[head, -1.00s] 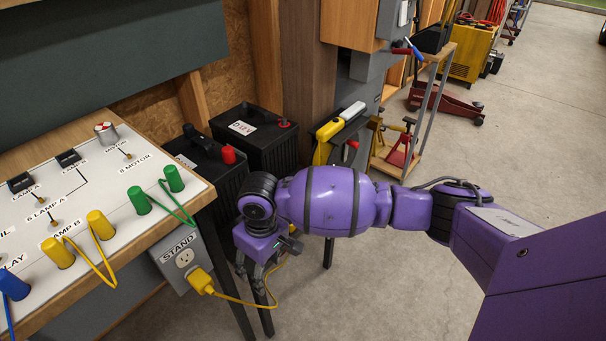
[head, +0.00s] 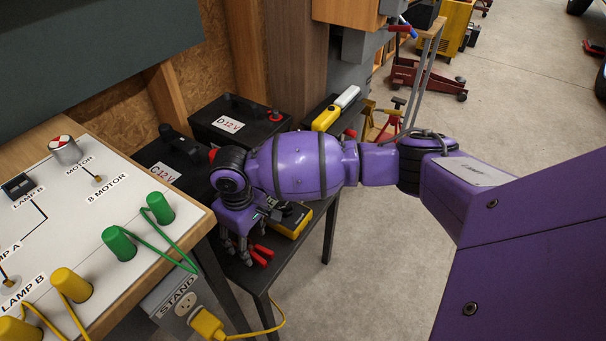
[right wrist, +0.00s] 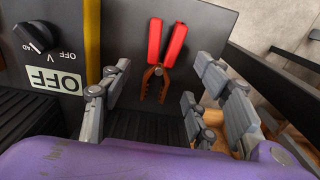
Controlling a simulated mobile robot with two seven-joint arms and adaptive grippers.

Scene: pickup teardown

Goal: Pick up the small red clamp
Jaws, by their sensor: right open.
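The small red clamp (head: 262,254) lies on a black stand in the head view, just right of my right gripper's fingers. In the right wrist view, the clamp (right wrist: 166,46) shows two red handles pointing away and copper-brown jaws toward me. My right gripper (head: 245,250) points down above the stand. In the right wrist view, its grey fingers (right wrist: 158,82) are spread on either side of the clamp, with nothing held between them. Whether they touch the clamp cannot be told. My left gripper is not in view.
A yellow-edged meter (right wrist: 55,60) marked OFF lies left of the clamp in the wrist view. Black batteries (head: 240,125) stand behind the gripper. The labelled panel bench (head: 110,190) with green and yellow plugs is at left. Open floor (head: 380,280) lies to the right.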

